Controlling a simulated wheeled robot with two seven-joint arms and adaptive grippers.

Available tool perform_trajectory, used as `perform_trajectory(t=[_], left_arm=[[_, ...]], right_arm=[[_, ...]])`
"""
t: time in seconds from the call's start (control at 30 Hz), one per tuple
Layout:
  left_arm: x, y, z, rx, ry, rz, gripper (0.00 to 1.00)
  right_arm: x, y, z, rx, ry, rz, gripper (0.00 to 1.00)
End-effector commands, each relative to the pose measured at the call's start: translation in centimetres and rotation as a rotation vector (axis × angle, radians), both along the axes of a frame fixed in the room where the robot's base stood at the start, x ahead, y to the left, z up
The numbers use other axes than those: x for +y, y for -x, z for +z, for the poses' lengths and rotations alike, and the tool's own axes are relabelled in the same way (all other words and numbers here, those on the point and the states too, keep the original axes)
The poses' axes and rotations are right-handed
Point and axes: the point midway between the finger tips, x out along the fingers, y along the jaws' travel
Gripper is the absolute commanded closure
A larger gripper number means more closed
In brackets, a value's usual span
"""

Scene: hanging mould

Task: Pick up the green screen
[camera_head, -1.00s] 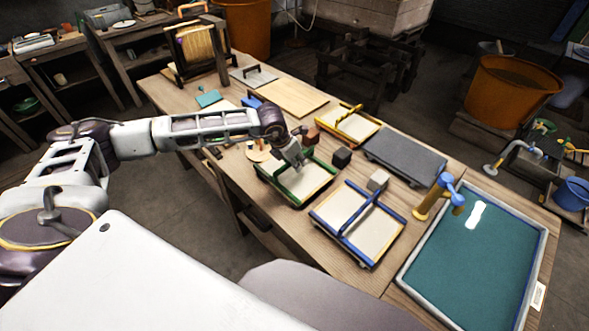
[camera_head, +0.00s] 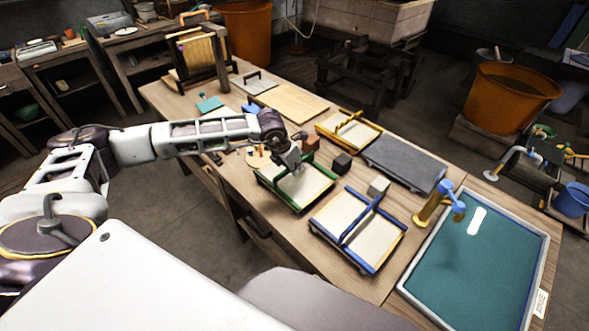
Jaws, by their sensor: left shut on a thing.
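The green screen (camera_head: 318,193) is a green-framed tray with a pale mesh, on the wooden table near its front edge. My left gripper (camera_head: 293,167) reaches in from the left and is at the screen's upper middle, shut on it, apparently at its bar. The fingertips and the gripped part are largely hidden by the gripper itself. I cannot tell whether the screen is clear of the table. My right gripper is not in view.
A blue-framed screen (camera_head: 376,238) lies just right of the green one. A yellow-framed screen (camera_head: 358,132), a grey pad (camera_head: 405,161), a black cube (camera_head: 342,162) and a white cube (camera_head: 378,186) are close by. A teal water vat (camera_head: 468,270) fills the table's right end.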

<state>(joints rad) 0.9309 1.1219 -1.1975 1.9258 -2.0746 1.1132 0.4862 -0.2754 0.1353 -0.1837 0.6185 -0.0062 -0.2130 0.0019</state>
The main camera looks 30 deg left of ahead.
Motion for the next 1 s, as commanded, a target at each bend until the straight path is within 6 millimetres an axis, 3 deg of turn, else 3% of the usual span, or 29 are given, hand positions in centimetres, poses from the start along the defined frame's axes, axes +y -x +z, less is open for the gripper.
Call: perform_trajectory(t=[0.63,1.0], left_arm=[[0.0,-0.1,8.1,-0.004,0.001,-0.001,1.0],[-0.1,0.0,9.7,-0.001,0.001,-0.001,1.0]], right_arm=[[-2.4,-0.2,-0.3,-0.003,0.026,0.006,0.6],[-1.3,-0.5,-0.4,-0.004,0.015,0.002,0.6]])
